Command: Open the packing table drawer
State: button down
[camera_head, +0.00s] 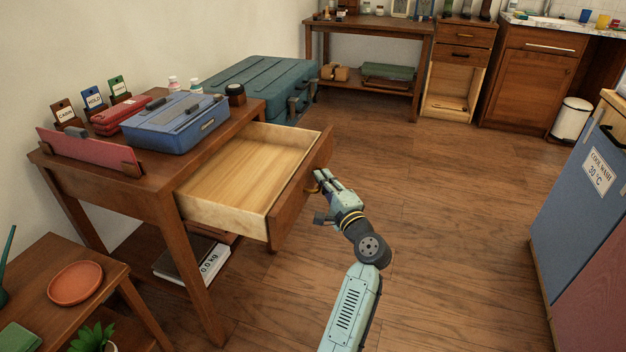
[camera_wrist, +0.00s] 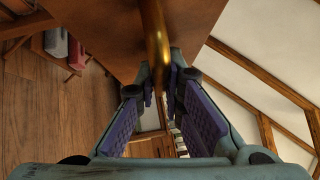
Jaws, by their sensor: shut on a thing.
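The packing table (camera_head: 158,180) stands at the left in the head view. Its wooden drawer (camera_head: 232,185) is pulled well out, and its pale inside looks empty. My gripper (camera_head: 322,183) is at the drawer's front panel (camera_head: 300,196). In the wrist view my gripper (camera_wrist: 160,92) has its purple-padded fingers closed around the brass handle (camera_wrist: 153,35). The handle is mounted on the brown drawer front (camera_wrist: 110,30). In the head view the handle is mostly hidden by my fingers.
A blue case (camera_head: 176,122), red items and label cards stand on the tabletop. A teal trunk (camera_head: 262,85) is behind. A low table with an orange plate (camera_head: 75,282) is front left. A blue cabinet (camera_head: 580,195) is at the right. The wooden floor (camera_head: 440,200) between is clear.

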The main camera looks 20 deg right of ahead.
jog(key=shift+s+d, duration=0.1)
jog(key=shift+d, duration=0.1)
jog(key=c, duration=1.7)
grip_release()
jog(key=shift+a, duration=0.1)
